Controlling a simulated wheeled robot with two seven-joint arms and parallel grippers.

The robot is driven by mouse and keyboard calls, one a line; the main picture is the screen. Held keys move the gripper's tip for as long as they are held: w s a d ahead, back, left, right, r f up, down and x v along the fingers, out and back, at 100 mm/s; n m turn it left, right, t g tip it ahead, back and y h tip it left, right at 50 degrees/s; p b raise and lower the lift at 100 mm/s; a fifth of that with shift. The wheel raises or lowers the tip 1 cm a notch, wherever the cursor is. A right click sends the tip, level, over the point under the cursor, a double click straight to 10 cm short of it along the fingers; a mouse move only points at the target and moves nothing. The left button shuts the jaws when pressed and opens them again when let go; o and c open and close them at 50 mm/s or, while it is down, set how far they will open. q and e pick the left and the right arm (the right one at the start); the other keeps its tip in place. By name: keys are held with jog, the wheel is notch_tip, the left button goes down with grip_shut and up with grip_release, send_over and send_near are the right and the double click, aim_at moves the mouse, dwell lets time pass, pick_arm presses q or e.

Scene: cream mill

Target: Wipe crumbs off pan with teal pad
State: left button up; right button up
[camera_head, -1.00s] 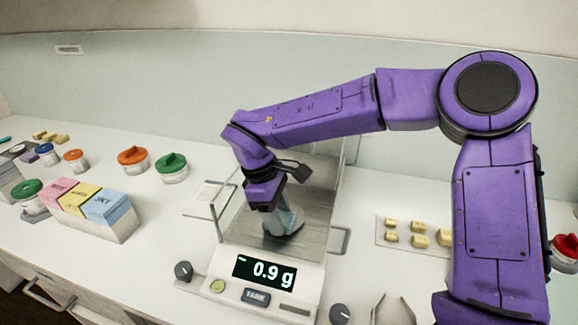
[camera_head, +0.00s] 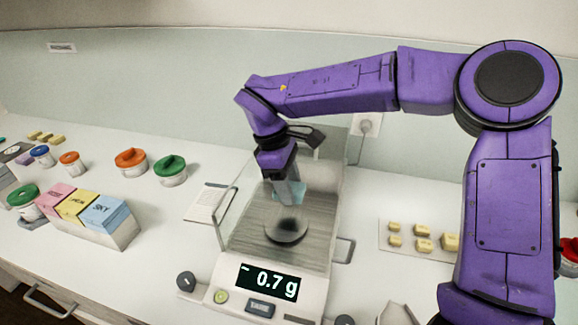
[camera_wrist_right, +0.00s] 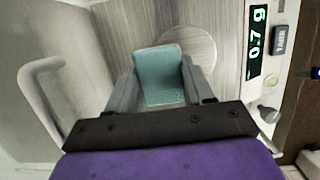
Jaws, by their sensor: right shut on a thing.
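The round metal pan (camera_head: 287,229) sits inside the glass-sided balance (camera_head: 268,262). The display reads -0.7 g. The pan also shows in the right wrist view (camera_wrist_right: 201,47), partly covered by the teal pad. My right gripper (camera_head: 291,200) is shut on the teal pad (camera_wrist_right: 163,75) and holds it above the rear part of the pan, seemingly just clear of it. In the right wrist view the pad lies between both fingers. I cannot make out crumbs on the pan. My left gripper is not in view.
Pink, yellow and blue boxes (camera_head: 107,217) stand to the left, with lidded jars such as the green one (camera_head: 170,170) behind them. Small yellow blocks (camera_head: 423,244) lie on a sheet to the right. The balance's glass walls (camera_head: 240,207) stand close around the pan.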

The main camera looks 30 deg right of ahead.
jog(key=v, duration=0.1)
jog(key=p+v, duration=0.1)
jog(key=shift+s+d+r, duration=0.1)
jog(key=shift+d+r, duration=0.15)
jog(key=shift+r, duration=0.1)
jog(key=shift+a+r, duration=0.1)
jog(key=shift+r, duration=0.25)
